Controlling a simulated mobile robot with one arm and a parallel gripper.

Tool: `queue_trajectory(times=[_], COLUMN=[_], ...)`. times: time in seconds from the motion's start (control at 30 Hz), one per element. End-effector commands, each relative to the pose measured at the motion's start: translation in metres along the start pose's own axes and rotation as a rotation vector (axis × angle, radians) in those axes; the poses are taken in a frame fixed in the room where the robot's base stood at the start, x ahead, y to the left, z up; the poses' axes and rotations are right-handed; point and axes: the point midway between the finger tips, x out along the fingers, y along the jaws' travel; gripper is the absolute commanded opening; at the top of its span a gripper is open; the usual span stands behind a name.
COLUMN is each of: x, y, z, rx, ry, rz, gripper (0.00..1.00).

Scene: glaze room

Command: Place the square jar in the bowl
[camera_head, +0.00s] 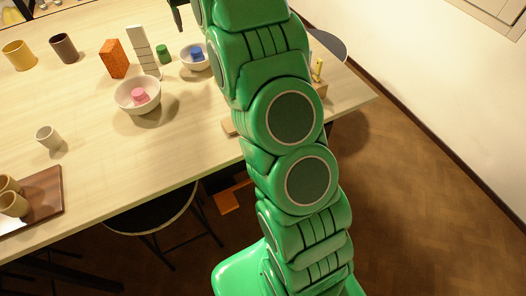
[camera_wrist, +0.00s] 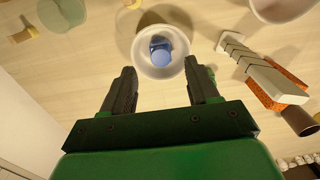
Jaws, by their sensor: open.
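A white bowl (camera_wrist: 146,69) lies just beyond my fingertips in the wrist view, with a small blue jar-like object (camera_wrist: 161,57) inside. The same bowl (camera_head: 186,64) and blue object (camera_head: 197,54) are near the top in the head view. A second white bowl (camera_head: 127,106) holds a small pink object (camera_head: 140,96). A small green jar (camera_head: 162,54) stands between the first bowl and a pale block; in the wrist view it is mostly hidden behind my right finger. I cannot tell which piece is the square jar. My gripper (camera_wrist: 161,80) is open and empty, above the table.
A tall pale ridged block (camera_head: 143,48) and an orange block (camera_head: 113,59) stand left of the green jar. Yellow (camera_head: 18,55) and brown (camera_head: 64,48) cups are farther left. A beige cup (camera_head: 47,137) and brown tray (camera_head: 42,205) are nearer. The table's middle is clear.

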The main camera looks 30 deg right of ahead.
Motion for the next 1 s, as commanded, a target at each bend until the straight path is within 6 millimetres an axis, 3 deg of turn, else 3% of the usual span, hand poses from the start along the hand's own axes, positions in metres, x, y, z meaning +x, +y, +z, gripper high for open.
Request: queue_trajectory(times=[0.47,1.0], x=[-0.036,-0.043], y=[-0.013,-0.023], z=[0.112,0.253], rx=[-0.005,-0.007], ry=[-0.031,-0.071], rz=[-0.003,-0.003], gripper=[0.6,0.6])
